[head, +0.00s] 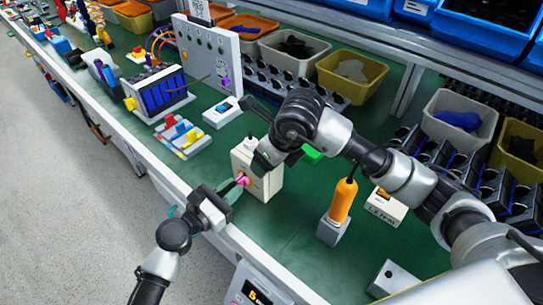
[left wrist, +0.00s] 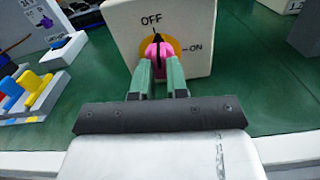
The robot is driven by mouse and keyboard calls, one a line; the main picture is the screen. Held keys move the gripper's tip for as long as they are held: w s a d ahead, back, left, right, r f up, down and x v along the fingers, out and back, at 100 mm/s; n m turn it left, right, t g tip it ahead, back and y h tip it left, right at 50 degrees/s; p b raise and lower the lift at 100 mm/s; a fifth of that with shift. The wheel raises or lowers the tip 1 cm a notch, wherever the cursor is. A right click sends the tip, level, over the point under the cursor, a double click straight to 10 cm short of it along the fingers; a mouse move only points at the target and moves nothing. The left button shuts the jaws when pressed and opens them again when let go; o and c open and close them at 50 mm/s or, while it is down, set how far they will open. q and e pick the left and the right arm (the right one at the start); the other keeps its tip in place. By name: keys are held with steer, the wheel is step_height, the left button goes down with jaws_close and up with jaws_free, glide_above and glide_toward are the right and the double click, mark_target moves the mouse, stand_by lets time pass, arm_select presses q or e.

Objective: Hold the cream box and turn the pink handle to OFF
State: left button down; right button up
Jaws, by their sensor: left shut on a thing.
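The cream box (head: 258,177) stands upright on the green bench top near its front edge. Its face (left wrist: 200,20) in the left wrist view has OFF at the top, ON at the right and a yellow disc. The pink handle (left wrist: 166,48) sits on that disc, with a black mark pointing up toward OFF. My left gripper (left wrist: 160,66) is shut on the pink handle; the handle also shows in the head view (head: 243,180). My right gripper (head: 284,156) is at the box's top; its grip is partly hidden by its own arm.
An orange-handled tool (head: 342,200) stands in a grey holder to the right of the box. A small blue-and-white switch (head: 222,112) and a tray of coloured blocks (head: 183,136) are to the left. Bins line the back.

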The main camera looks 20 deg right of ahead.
arm_select(q)
steer(key=c, duration=1.5)
jaws_free()
steer(key=shift+n, duration=0.6)
steer(key=o, duration=0.4)
steer(key=shift+v, duration=2.55)
arm_select(e)
steer(key=o, duration=1.1)
steer(key=shift+o, duration=0.2)
steer(key=shift+r, duration=0.15)
